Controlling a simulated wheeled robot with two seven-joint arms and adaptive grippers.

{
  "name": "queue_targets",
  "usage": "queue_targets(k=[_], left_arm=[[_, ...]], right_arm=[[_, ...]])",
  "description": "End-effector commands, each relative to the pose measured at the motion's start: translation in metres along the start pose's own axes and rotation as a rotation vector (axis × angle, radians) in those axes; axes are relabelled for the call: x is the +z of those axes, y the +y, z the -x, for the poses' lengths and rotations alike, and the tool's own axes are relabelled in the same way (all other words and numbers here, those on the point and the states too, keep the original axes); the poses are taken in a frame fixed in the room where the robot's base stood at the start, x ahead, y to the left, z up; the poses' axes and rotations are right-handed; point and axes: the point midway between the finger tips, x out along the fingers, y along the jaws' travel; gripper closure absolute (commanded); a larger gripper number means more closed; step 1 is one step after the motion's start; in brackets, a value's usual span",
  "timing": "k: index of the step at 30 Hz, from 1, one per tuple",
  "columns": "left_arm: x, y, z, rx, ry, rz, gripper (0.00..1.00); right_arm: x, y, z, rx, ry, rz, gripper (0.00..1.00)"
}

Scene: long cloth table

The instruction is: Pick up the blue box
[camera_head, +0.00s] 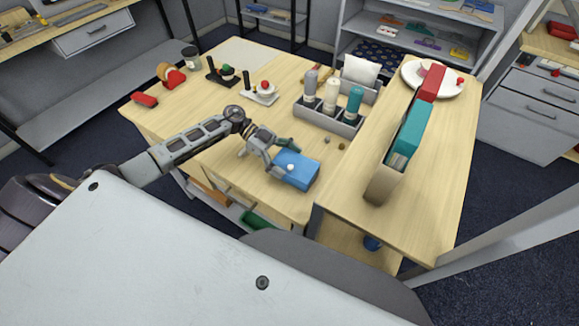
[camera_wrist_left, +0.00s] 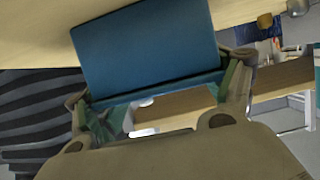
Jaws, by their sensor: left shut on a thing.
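The blue box (camera_head: 299,171) is near the front edge of the wooden table (camera_head: 232,183), left of the raised shelf block. My left gripper (camera_head: 279,161) reaches in from the left and is shut on the blue box. In the left wrist view, the blue box (camera_wrist_left: 148,45) sits between the two fingers (camera_wrist_left: 160,92), slightly tilted in the picture. I cannot tell whether its underside touches the table. My right gripper is not in view.
A grey caddy (camera_head: 325,118) with several bottles stands behind the box. Small dark round items (camera_head: 327,140) lie near the box.

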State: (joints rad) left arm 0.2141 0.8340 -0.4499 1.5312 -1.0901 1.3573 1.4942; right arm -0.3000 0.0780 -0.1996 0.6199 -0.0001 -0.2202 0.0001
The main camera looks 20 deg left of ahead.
Motion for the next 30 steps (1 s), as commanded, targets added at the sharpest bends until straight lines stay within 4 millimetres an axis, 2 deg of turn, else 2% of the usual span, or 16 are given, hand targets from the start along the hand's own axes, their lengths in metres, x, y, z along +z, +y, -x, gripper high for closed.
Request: queue_targets(k=[5,11,24,30], left_arm=[[-0.001,0.0,0.001,0.0,-0.002,0.001,0.44],[-0.013,0.0,0.006,-0.001,-0.002,-0.001,0.44],[-0.069,0.0,0.029,-0.001,-0.003,-0.002,0.44],[-0.087,0.0,0.036,-0.001,-0.001,-0.001,0.44]], right_arm=[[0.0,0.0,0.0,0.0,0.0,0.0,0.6],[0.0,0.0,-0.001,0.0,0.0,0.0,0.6],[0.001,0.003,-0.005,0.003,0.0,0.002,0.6],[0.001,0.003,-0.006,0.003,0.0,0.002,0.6]])
